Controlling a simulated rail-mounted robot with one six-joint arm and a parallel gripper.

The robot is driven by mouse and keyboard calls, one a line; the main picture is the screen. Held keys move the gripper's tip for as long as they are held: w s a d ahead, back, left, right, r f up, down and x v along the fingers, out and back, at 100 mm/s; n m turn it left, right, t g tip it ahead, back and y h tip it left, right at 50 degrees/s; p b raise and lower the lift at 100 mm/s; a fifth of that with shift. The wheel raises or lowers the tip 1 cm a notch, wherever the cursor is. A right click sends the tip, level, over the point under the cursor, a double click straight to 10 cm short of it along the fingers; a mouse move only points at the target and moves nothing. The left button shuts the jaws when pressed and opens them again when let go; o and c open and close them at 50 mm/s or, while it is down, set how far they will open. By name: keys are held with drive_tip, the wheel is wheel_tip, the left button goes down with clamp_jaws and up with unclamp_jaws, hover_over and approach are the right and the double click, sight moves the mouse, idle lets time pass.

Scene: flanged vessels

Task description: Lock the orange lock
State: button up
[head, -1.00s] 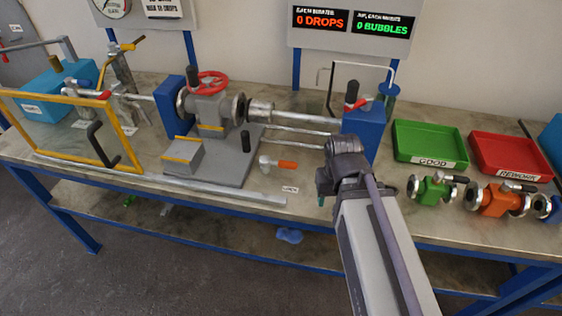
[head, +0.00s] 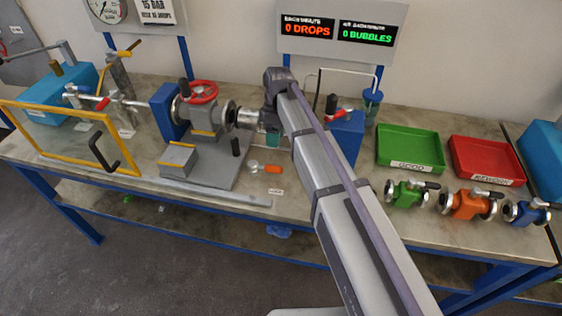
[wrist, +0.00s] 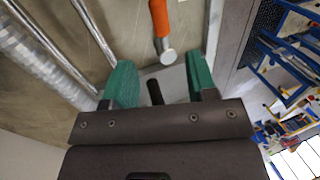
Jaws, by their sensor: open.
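A small orange-handled lever with a silver end, the likely orange lock (head: 272,169), lies on the bench just right of the grey fixture base. In the wrist view this orange lock (wrist: 159,18) shows its handle at the top edge and its silver end just beyond my fingers. My gripper (wrist: 160,80) is open, with two green fingers apart and nothing between them. In the head view my gripper (head: 271,138) is above and behind the lever, by the steel rods, partly hidden by my arm. A small label (head: 276,191) lies in front of the lever.
The grey vise-like fixture (head: 203,115) with a red handwheel (head: 199,91) stands left, and a blue block (head: 345,138) right. A black peg (wrist: 154,92) stands near my fingers. Green (head: 408,167) and red (head: 487,178) trays and several coloured valves are at right.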

sight(268, 168)
drive_tip(key=b+x, duration=1)
drive_tip(key=x, duration=0.1)
drive_tip(key=shift+a+f+b, duration=0.1)
drive_tip(key=shift+b, duration=0.25)
drive_tip(key=shift+r, duration=0.2)
drive_tip(key=shift+c, duration=0.3)
clamp_jaws()
